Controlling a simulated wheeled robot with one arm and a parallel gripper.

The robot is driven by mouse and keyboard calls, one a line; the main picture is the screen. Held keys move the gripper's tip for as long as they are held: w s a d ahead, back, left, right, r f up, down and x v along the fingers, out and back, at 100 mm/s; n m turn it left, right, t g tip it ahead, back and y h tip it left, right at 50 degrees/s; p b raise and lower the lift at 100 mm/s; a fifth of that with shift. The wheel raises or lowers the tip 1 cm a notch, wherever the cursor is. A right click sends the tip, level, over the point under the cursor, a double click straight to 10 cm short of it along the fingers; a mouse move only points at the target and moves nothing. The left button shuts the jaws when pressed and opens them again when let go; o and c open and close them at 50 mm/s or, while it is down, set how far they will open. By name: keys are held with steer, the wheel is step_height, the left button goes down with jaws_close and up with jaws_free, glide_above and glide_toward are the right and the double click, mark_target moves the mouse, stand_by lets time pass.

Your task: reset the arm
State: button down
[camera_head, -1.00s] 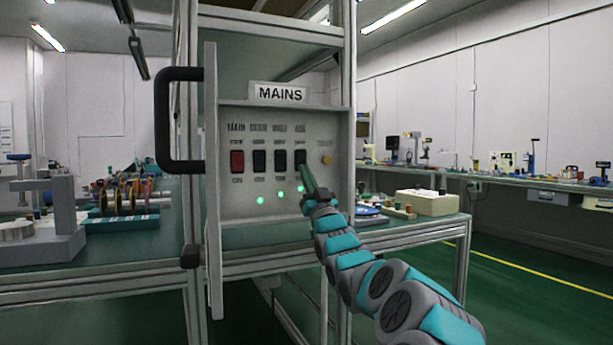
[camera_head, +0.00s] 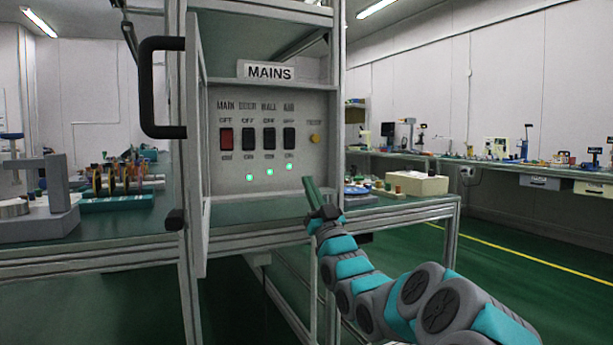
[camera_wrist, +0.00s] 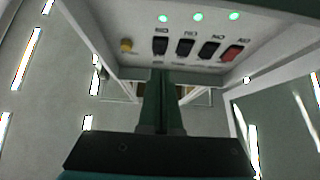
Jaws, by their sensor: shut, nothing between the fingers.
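My gripper (camera_head: 309,183) is shut and empty, its green fingers together. In the head view it is in front of the lower right corner of the mains panel (camera_head: 223,183), below the switches and apart from them. In the wrist view my gripper (camera_wrist: 162,75) shows at the centre, below the panel face (camera_wrist: 130,62). The panel has a red MAIN switch (camera_head: 226,140), several black rocker switches (camera_head: 269,139), a yellow button (camera_head: 315,138) and green lamps (camera_head: 268,171) that are lit.
The panel's open door with a black handle (camera_head: 148,88) sticks out on the left. Metal frame posts stand beside the panel. A bench (camera_head: 400,210) with a cream box (camera_head: 417,184) is to the right. Green floor (camera_head: 540,250) is clear further right.

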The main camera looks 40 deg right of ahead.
steer(key=shift+s+f, duration=0.25)
steer(key=shift+a, duration=0.1)
stand_by(0.4)
